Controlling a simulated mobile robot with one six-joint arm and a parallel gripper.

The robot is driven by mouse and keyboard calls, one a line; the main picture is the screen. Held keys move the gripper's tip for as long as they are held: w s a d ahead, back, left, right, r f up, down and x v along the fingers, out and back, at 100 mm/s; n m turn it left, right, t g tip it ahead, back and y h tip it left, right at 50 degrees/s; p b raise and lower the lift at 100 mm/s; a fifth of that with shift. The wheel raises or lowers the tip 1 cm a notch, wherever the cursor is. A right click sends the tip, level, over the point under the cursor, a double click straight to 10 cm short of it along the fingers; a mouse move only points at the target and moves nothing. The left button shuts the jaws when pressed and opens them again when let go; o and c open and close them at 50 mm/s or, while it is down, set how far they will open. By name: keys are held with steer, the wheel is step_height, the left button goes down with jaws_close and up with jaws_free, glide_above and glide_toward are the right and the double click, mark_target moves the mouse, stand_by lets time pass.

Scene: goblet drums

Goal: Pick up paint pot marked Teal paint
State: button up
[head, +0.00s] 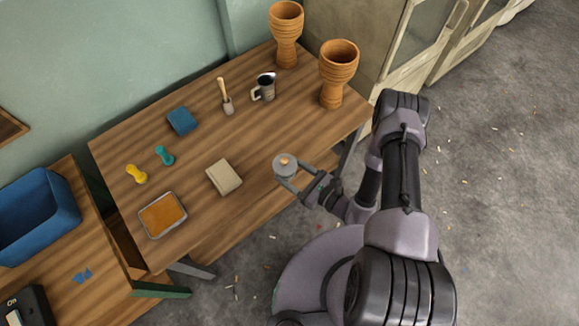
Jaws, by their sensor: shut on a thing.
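A small round grey pot (285,160) with an orange-brown spot on its top is held at the front right edge of the wooden table. My gripper (285,174) is shut on it, with the fingers reaching in from the right. No marking can be read on the pot, so I cannot tell whether it is the Teal paint one. I also cannot tell whether it touches the table or is lifted. A small teal object (165,155) and a small yellow one (136,173) stand at the left of the table.
The table (255,135) also holds a beige block (224,177), an orange-filled tray (162,215), a blue block (182,121), a brush (226,97), a metal mug (264,87) and two goblet drums (338,75). A blue bin (38,215) stands at left.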

steer(key=shift+r, duration=0.1)
step_height(320, 180, up, 12)
steer(key=p, duration=1)
steer(key=shift+w, duration=0.1)
